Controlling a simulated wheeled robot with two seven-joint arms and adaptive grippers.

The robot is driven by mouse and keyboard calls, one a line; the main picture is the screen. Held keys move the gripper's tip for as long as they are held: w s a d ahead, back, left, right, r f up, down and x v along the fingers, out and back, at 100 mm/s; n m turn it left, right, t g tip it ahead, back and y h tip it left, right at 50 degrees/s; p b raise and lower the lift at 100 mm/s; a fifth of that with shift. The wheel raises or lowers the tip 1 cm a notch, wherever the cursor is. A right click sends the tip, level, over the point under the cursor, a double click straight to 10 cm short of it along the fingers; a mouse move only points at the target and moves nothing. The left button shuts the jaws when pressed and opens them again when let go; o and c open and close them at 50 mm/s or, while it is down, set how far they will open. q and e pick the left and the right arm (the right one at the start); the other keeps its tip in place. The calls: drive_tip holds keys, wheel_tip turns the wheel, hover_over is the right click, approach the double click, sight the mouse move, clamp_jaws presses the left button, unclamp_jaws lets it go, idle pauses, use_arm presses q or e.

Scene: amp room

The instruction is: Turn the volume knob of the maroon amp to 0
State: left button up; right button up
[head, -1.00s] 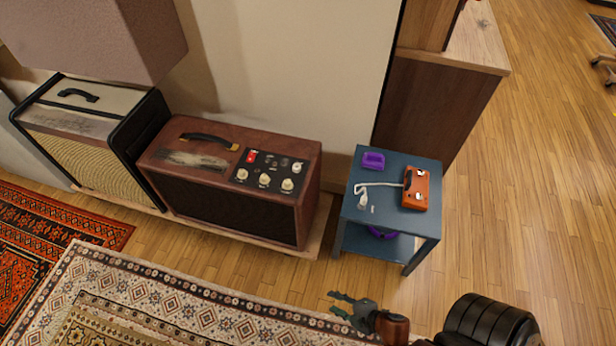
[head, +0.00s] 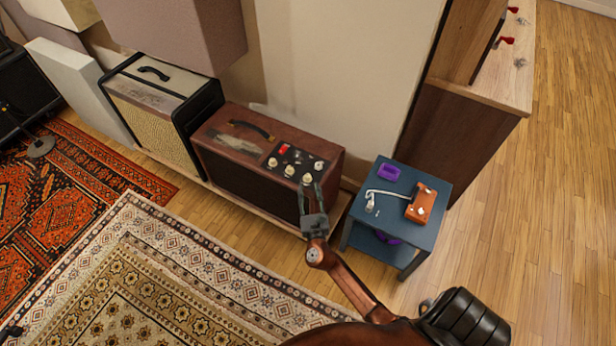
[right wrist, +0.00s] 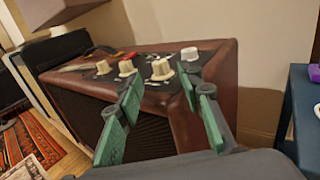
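The maroon amp (head: 250,182) stands on a low wooden board against the wall. Its black control panel (head: 296,158) carries a red switch (head: 284,148), a row of cream knobs and a white knob (head: 319,165) near the right edge. Labels are too small to read. My right gripper (head: 312,187) is open and empty in front of the panel's right end. In the right wrist view, its spread green-padded fingers (right wrist: 160,92) frame the rightmost cream knob (right wrist: 162,69), apart from it; the white knob (right wrist: 190,54) is just beyond. A dark piece at the lower left edge may be my left gripper (head: 10,332).
A blue side table (head: 437,180) right of the amp holds an orange device (head: 421,203), a purple item (head: 388,172) and a white cable. A cream-and-black amp (head: 150,118) stands left. A mauve box (head: 180,35) overhangs behind. Rugs cover the floor in front.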

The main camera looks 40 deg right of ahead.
sight(308, 180)
drive_tip(key=b+x, duration=0.1)
drive_tip(key=x, duration=0.4)
drive_tip(key=shift+w+f, duration=0.1)
drive_tip(key=shift+w, duration=0.05)
use_arm(q)
drive_tip(key=shift+w+d+r, duration=0.25)
drive_tip(key=shift+w+r, duration=0.1)
drive_tip(key=shift+r, duration=0.4)
drive_tip(key=shift+w+d+r, duration=0.2)
drive_tip(key=shift+w+r, duration=0.15)
drive_tip(key=shift+r, duration=0.45)
drive_tip(key=shift+w+d+r, duration=0.25)
drive_tip(key=shift+w+r, duration=0.1)
drive_tip(key=shift+r, duration=0.4)
use_arm(e)
drive_tip(key=shift+w+d, duration=0.4)
drive_tip(key=shift+w, duration=0.15)
drive_tip(key=shift+c, duration=0.3)
clamp_jaws()
